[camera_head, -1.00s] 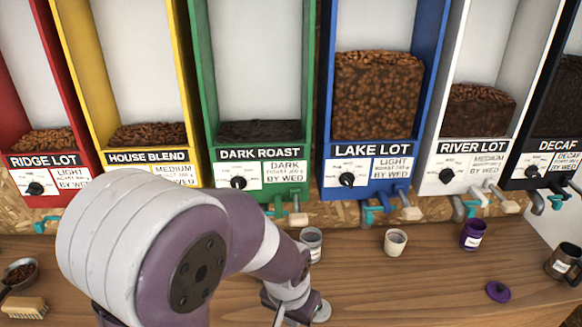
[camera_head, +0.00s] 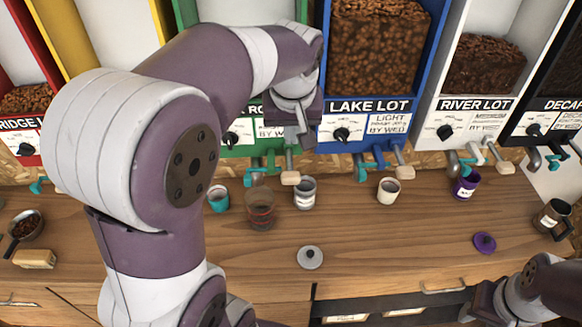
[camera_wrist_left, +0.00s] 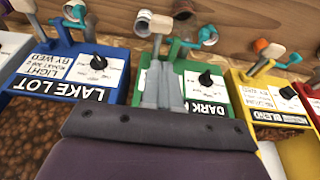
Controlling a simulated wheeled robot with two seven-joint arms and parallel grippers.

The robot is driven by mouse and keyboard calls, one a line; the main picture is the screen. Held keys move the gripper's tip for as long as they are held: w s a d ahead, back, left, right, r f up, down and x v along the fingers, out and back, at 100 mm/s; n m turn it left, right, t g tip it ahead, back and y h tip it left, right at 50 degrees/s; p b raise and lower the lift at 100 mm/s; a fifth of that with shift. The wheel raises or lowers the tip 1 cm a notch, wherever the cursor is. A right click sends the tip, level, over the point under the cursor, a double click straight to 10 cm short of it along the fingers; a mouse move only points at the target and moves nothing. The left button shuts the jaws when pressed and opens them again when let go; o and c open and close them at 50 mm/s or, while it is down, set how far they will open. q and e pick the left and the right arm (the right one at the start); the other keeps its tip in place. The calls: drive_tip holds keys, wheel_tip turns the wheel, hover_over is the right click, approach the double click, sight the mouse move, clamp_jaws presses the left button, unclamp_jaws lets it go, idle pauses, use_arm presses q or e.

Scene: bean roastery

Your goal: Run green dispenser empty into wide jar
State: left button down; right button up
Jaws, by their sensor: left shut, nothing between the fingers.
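The green dispenser (camera_head: 240,150), labelled Dark Roast, is mostly hidden behind my left arm. Its label and knob show upside down in the wrist view (camera_wrist_left: 208,95). A wide see-through jar (camera_head: 261,210) with a reddish band stands on the counter just below the green dispenser's spout; I cannot tell if it holds beans. My left gripper (camera_head: 304,146) is shut and empty, in front of the green dispenser's right edge, above its wooden-tipped lever (camera_head: 290,177). In the wrist view its fingers (camera_wrist_left: 162,70) point toward that lever; contact is unclear. My right arm shows at the bottom right; its fingers are not clear.
A grey labelled cup (camera_head: 304,195) stands right of the jar and a teal cup (camera_head: 218,199) left of it. A cream cup (camera_head: 388,190) and a purple cup (camera_head: 466,186) stand farther right. A grey lid (camera_head: 310,257) lies in front. The blue dispenser (camera_head: 372,128) is close beside the gripper.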

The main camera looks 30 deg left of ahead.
sight(291, 175)
use_arm(q)
drive_tip(key=x, duration=0.6)
drive_tip(key=p+x, duration=0.1)
drive_tip(key=x, duration=0.5)
drive_tip(key=shift+s+d+f+p, duration=0.1)
drive_tip(key=shift+s+f+p, duration=0.1)
drive_tip(key=shift+f+p, duration=0.1)
drive_tip(key=shift+f, duration=0.45)
drive_tip(key=shift+s, duration=0.1)
use_arm(e)
drive_tip(key=shift+r, duration=0.4)
use_arm(q)
drive_tip(key=shift+f, duration=0.1)
